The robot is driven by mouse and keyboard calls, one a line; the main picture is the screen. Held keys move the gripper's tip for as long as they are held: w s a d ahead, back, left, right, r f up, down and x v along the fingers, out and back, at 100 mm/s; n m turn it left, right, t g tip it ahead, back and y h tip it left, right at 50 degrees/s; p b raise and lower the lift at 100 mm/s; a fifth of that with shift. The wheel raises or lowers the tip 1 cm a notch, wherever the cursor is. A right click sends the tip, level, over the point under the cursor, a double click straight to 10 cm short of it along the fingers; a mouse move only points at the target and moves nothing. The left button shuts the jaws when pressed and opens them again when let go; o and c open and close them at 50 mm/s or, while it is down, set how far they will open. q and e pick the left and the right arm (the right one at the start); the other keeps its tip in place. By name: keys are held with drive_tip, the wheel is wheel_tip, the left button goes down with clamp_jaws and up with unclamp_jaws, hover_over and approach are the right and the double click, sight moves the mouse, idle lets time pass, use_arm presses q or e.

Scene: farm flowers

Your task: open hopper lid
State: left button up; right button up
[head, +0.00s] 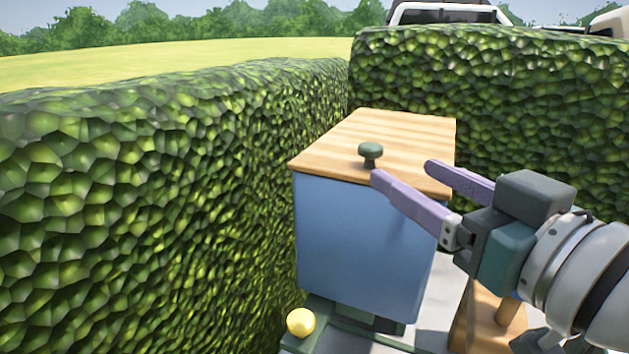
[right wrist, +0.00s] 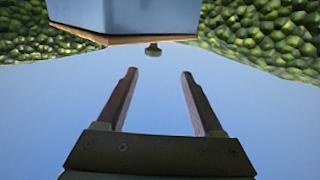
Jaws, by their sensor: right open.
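The hopper (head: 360,245) is a blue box with a flat wooden lid (head: 390,135) lying shut on top. A dark green knob (head: 370,152) stands on the lid near its front edge. My right gripper (head: 400,170) is open, its two purple fingers pointing toward the knob from the right. In the right wrist view, the knob (right wrist: 153,50) is beyond the fingertips (right wrist: 158,74), roughly centred between them, and the gap between the fingers is empty. The lid edge (right wrist: 110,39) and the blue hopper side (right wrist: 130,15) show there too. My left gripper is not in view.
Tall green hedges stand close on the left (head: 170,170) and behind the hopper (head: 520,100). A yellow ball (head: 300,321) sits on a dark green base at the hopper's foot. A wooden piece (head: 480,315) stands at the lower right, below my right arm.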

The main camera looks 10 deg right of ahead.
sight(371, 145)
drive_tip(key=shift+t+h, duration=0.3)
drive_tip(key=w, duration=0.7)
drive_tip(key=w+a, duration=0.1)
drive_tip(key=w, duration=0.2)
drive_tip(key=shift+w+f, duration=0.25)
drive_tip(key=shift+w, duration=0.15)
clamp_jaws()
drive_tip(key=shift+p, duration=0.3)
idle(0.4)
